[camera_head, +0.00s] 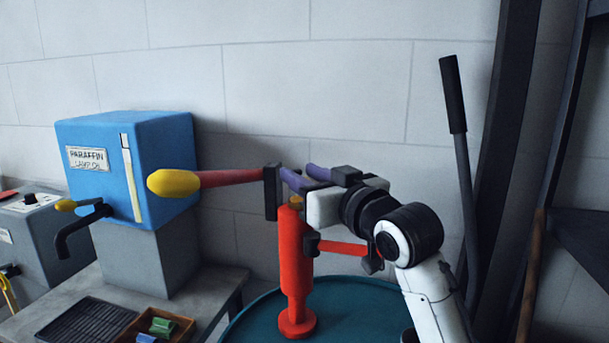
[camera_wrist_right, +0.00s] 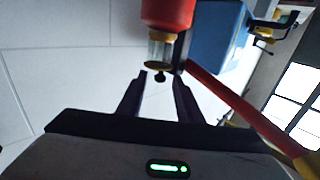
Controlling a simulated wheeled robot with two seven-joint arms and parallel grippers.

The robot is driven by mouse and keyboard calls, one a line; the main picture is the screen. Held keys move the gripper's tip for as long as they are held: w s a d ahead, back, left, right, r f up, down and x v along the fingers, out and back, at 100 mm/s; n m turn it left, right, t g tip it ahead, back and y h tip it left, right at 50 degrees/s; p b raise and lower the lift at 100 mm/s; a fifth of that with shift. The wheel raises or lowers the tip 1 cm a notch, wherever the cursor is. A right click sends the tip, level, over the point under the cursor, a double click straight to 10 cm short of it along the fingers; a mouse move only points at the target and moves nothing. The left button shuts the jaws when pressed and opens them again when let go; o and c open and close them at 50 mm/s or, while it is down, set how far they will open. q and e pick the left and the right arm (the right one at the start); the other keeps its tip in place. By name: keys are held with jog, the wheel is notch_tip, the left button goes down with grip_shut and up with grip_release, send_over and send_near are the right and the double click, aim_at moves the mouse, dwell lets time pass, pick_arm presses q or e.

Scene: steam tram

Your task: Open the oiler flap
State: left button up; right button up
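A red pump column (camera_head: 293,268) stands on the teal drum. In the right wrist view its red body (camera_wrist_right: 167,12) is at the top, with a clear section and brass ring (camera_wrist_right: 159,65) at its end. A small black knob (camera_wrist_right: 160,79) sticks out from that ring; it looks like part of the oiler, but I cannot make out the flap clearly. My right gripper (camera_head: 297,172) is at the top of the column with its purple fingers apart. In the wrist view the knob appears between the fingertips, with no visible contact. My left gripper is not in view.
A red lever with a yellow grip (camera_head: 174,183) reaches left from a dark block (camera_head: 271,192) beside my fingers. A blue paraffin tank (camera_head: 165,150) stands left. A tall dark lever (camera_head: 465,170) rises at the right. The teal drum (camera_head: 255,322) is below.

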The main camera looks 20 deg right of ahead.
grip_shut()
jog(key=shift+r, duration=0.15)
jog(key=r+m+g, duration=0.1)
jog(key=g, duration=0.1)
jog(key=w+d+m+g, duration=0.1)
jog(key=m+g, duration=0.1)
jog(key=w+r+m+g, duration=0.1)
jog(key=shift+w+d+r+m+g+y, duration=0.1)
jog(key=shift+d+r+m+g+y, duration=0.2)
jog(key=shift+r+m+g, duration=0.1)
jog(key=shift+w+d+m+g+y, duration=0.35)
jog(key=shift+w+m+g+y, duration=0.25)
jog(key=shift+g, duration=0.45)
jog(key=shift+w+d+m+g+y, duration=0.45)
jog(key=shift+m+g, duration=0.2)
jog(key=shift+g, duration=0.35)
jog(key=shift+w+d+m+g+y, duration=0.3)
jog(key=shift+w+m+g+y, duration=0.25)
jog(key=shift+g, duration=0.5)
jog(key=shift+w+f, duration=0.1)
jog(key=shift+w, duration=0.05)
